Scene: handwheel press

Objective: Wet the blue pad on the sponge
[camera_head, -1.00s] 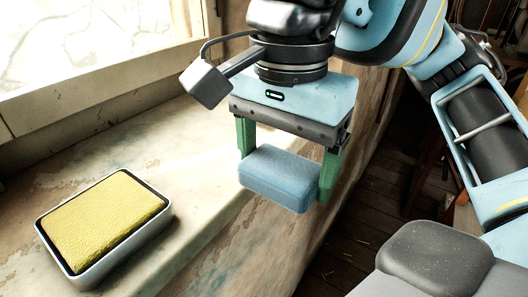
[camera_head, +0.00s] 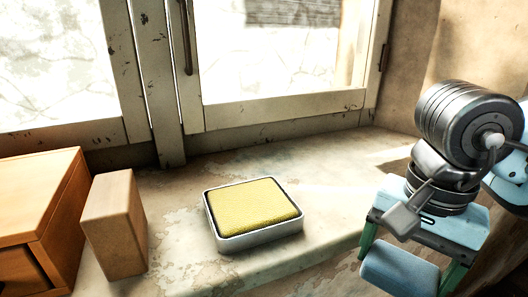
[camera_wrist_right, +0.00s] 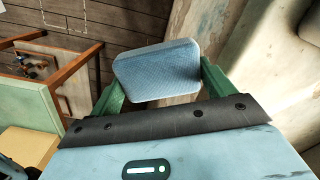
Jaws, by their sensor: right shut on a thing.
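The yellow sponge (camera_head: 252,206) sits in a shallow white tray (camera_head: 262,241) on the worn window sill, in the middle of the head view. My right gripper (camera_head: 408,268) is at the lower right of the head view, to the right of the sponge and apart from it. Its green fingers are shut on the blue pad (camera_head: 398,272), a rounded block. The right wrist view also shows the blue pad (camera_wrist_right: 157,70) between the two green fingers, with the floor behind it. My left gripper is not in view.
A wooden block (camera_head: 115,225) stands upright left of the tray. An orange-brown wooden box (camera_head: 45,205) is at the far left. The window frame (camera_head: 290,116) rises behind the sill. The sill between tray and gripper is clear. A wooden stool-like frame (camera_wrist_right: 75,65) shows in the wrist view.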

